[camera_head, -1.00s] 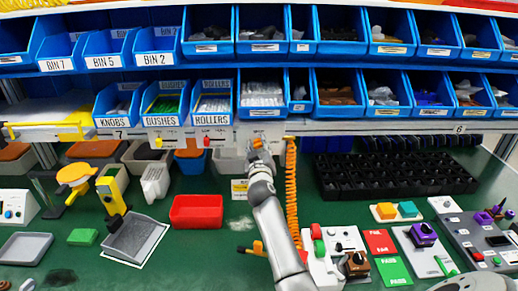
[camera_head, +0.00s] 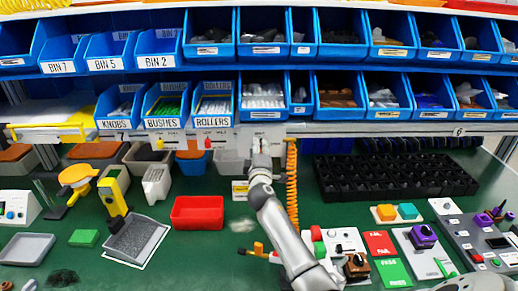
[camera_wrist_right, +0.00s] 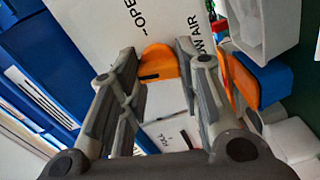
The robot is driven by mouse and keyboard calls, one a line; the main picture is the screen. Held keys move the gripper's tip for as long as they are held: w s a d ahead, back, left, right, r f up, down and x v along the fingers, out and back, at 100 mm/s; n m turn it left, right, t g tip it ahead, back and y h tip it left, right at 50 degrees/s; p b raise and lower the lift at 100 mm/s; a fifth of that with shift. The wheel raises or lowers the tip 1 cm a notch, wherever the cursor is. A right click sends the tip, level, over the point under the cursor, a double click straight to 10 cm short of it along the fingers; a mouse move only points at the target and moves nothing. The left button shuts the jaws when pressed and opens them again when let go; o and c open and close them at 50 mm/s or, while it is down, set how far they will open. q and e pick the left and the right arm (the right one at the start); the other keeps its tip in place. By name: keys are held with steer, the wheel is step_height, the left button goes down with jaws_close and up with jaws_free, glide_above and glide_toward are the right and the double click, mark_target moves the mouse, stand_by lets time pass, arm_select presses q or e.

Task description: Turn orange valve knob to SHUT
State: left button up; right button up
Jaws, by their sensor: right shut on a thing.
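The orange valve knob (camera_wrist_right: 158,64) sits on a white panel (camera_wrist_right: 110,20) in the right wrist view. The panel carries the words OPEN and what reads as LOW AIR. A dark mark shows on the knob's near side. My right gripper (camera_wrist_right: 157,62) has a finger on each side of the knob and is shut on it. No SHUT label is readable. In the head view my right gripper (camera_head: 261,152) is up against the panel under the blue bins and hides the knob. My left gripper is not in view.
An orange coiled hose (camera_head: 292,180) hangs just right of my right gripper. Blue bins (camera_head: 262,97) are above it. A red tray (camera_head: 197,212) and a black rack (camera_head: 395,176) lie on the green table. Small red and yellow parts hang on the panel to the left.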

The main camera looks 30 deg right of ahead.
steer(key=shift+f+n, duration=0.1)
steer(key=shift+n, duration=1)
steer(key=o, duration=1)
steer(key=v, duration=1.2)
